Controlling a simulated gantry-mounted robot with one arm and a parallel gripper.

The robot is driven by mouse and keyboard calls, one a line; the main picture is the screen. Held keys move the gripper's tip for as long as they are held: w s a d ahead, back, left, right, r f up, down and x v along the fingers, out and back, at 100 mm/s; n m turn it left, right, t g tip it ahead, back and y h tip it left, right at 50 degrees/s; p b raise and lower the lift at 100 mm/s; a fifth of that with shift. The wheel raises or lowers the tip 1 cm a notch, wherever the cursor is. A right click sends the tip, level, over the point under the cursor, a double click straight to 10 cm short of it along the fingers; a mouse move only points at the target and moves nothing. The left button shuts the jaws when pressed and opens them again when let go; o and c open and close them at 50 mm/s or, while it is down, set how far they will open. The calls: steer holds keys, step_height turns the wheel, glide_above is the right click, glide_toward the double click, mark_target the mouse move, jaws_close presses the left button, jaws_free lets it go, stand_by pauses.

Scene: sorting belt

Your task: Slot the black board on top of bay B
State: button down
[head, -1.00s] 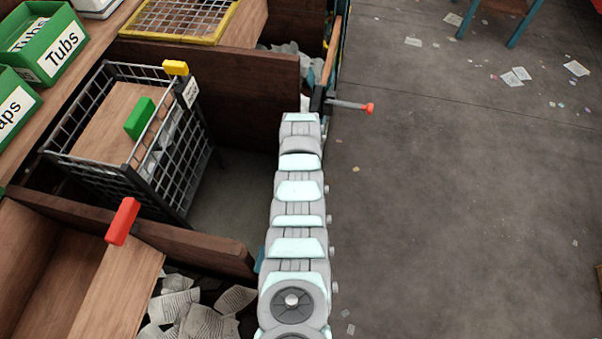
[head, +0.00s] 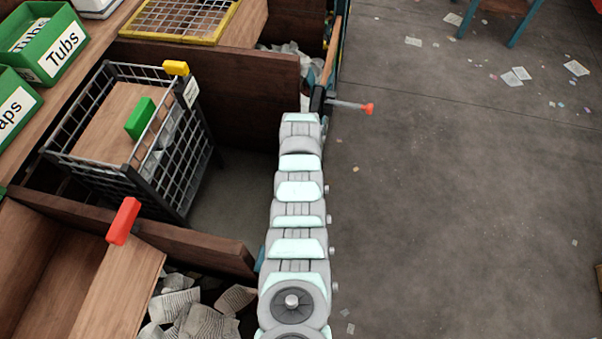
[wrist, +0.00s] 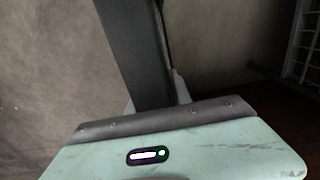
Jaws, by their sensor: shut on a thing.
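The black board shows nearly edge-on at the far end of my arm in the head view: a narrow strip of wood (head: 329,62) with a black grip (head: 318,98) at its near end. My gripper (head: 316,110) is shut on that black grip; the fingertips are mostly hidden. In the wrist view the black grip (wrist: 132,50) rises as a dark bar from my gripper. The board is beside the right end of a brown wooden partition (head: 235,80); I cannot tell whether they touch. No bay letter is readable, so I cannot tell which bay is B.
A wire cage (head: 180,150) holds a wooden board with a green grip (head: 140,118); a yellow grip (head: 176,68) sits at its corner. A red-gripped board (head: 123,221) lies lower left. An orange-tipped rod (head: 366,109) juts right. Open floor lies right.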

step_height(320, 180, up, 20)
steer(key=p, duration=1.1)
steer(key=shift+w, duration=0.15)
